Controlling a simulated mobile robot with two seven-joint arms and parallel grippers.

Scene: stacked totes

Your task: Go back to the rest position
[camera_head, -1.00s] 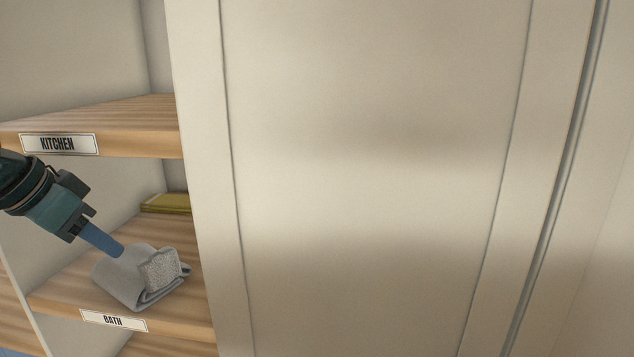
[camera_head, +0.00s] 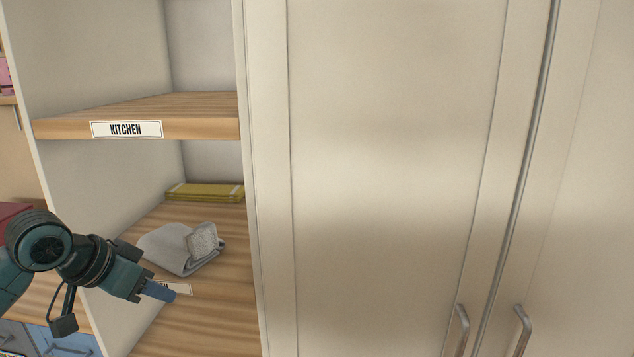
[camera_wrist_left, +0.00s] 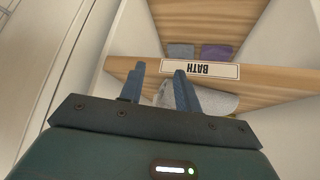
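My left gripper (camera_head: 160,292) is in front of the BATH shelf's front edge, partly hiding the BATH label (camera_head: 183,289). In the left wrist view its two blue fingers (camera_wrist_left: 159,88) stand apart with nothing held between them. A grey folded towel (camera_head: 170,248) lies on the BATH shelf, behind and above the fingertips and apart from them in the head view. In the wrist view the towel (camera_wrist_left: 215,101) shows beyond the fingers, partly hidden. My right gripper is in neither view.
A yellow folded cloth (camera_head: 205,192) lies at the back of the BATH shelf. The KITCHEN shelf (camera_head: 200,127) is above. A closed white cabinet door (camera_head: 390,180) with metal handles (camera_head: 461,328) fills the right. A grey item (camera_wrist_left: 180,51) and a purple item (camera_wrist_left: 217,53) show past the shelf edge.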

